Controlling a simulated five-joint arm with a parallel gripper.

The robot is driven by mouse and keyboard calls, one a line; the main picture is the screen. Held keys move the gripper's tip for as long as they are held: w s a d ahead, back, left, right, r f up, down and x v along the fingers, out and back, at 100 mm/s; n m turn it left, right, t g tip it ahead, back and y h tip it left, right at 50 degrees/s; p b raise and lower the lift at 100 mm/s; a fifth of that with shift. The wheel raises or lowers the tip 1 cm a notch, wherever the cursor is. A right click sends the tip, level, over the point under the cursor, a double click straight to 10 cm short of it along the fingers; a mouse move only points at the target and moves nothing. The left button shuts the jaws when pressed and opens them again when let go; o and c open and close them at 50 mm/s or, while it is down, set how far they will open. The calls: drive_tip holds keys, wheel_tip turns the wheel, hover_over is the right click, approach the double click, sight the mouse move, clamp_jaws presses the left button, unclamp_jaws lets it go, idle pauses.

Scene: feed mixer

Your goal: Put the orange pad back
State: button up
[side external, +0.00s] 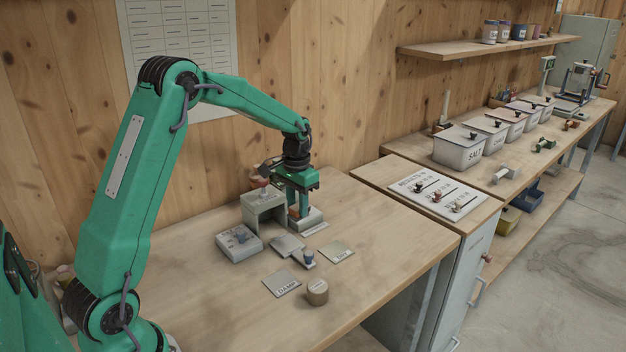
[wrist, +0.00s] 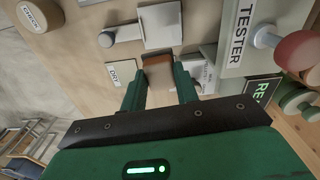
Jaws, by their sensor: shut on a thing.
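My gripper (wrist: 160,88) is shut on the orange pad (wrist: 157,60), which shows in the wrist view as a small block with an orange-brown edge and a paler face between the two green fingers. In the side view my gripper (side external: 300,216) points down just right of the grey tester stand (side external: 262,208), over a low pale metal block (side external: 308,220). The pad cannot be made out there. In the wrist view a card marked DRY (wrist: 115,74) lies left of the fingers. A pale labelled piece (wrist: 207,72) lies close to the right finger.
A grey box (side external: 239,243) stands left of the stand. A metal plate (side external: 286,245), a small piece with a blue top (side external: 308,258), a DAMP card (side external: 282,284) and a round wooden puck (side external: 317,292) lie in front. The bench's right front is clear.

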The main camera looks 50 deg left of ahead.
drive_tip(key=s+d+r+m, duration=0.1)
drive_tip(key=d, duration=1.3)
drive_tip(key=s+d+r, duration=0.1)
drive_tip(key=s+d, duration=0.1)
drive_tip(key=d, duration=1.2)
drive_tip(key=w+a+f, duration=0.2)
drive_tip(key=a, duration=0.1)
drive_tip(key=w+a+f, duration=0.2)
drive_tip(key=a, duration=0.1)
drive_tip(key=w+a+f, duration=0.3)
drive_tip(key=a, duration=0.1)
drive_tip(key=shift+f, duration=1.95)
drive_tip(key=shift+f, duration=0.15)
drive_tip(key=o, duration=0.9)
drive_tip(key=shift+o, duration=0.2)
